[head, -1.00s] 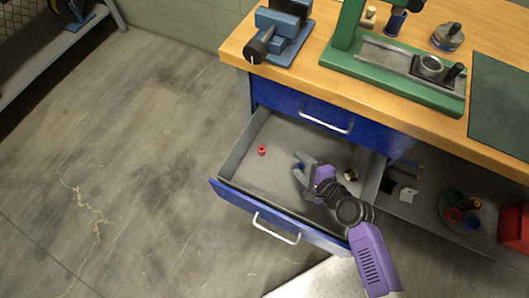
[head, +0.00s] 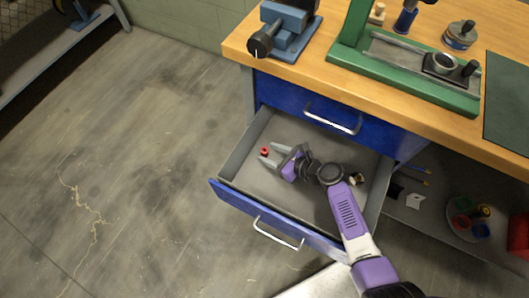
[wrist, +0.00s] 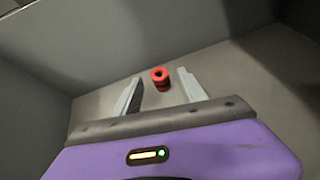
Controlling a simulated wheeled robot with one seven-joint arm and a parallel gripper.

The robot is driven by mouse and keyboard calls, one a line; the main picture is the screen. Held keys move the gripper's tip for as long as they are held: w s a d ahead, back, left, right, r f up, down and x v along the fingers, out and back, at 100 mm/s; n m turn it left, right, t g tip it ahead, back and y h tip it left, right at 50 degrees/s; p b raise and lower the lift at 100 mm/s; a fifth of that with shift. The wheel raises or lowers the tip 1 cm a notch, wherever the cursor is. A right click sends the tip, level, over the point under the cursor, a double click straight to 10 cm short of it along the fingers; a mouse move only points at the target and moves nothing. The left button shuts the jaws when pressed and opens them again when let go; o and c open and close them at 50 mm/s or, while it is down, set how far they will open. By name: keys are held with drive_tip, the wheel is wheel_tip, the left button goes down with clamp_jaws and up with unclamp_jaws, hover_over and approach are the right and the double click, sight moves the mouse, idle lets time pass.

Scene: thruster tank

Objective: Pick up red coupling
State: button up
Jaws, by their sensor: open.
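The red coupling (head: 264,152) is a small red ring-like piece standing on the floor of the open drawer, near its left wall. In the wrist view the red coupling (wrist: 160,78) shows a dark hole in its top and sits ahead of the jaws, about midway between them. My gripper (head: 268,155) is open and reaches into the drawer with its fingers pointing left towards the coupling. In the wrist view my gripper (wrist: 157,86) has two pale grey fingers spread apart with nothing held. I cannot tell whether the coupling is just between the fingertips or slightly beyond them.
The grey drawer (head: 228,163) is pulled out under a blue closed drawer (head: 310,108). A small dark and cream part (head: 357,179) lies in it, right of my arm. The wooden bench (head: 300,75) overhangs the back. A shelf at right holds a round tray (head: 463,238).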

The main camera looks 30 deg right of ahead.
drive_tip(key=shift+x, duration=0.9)
drive_tip(key=shift+c, duration=0.2)
clamp_jaws()
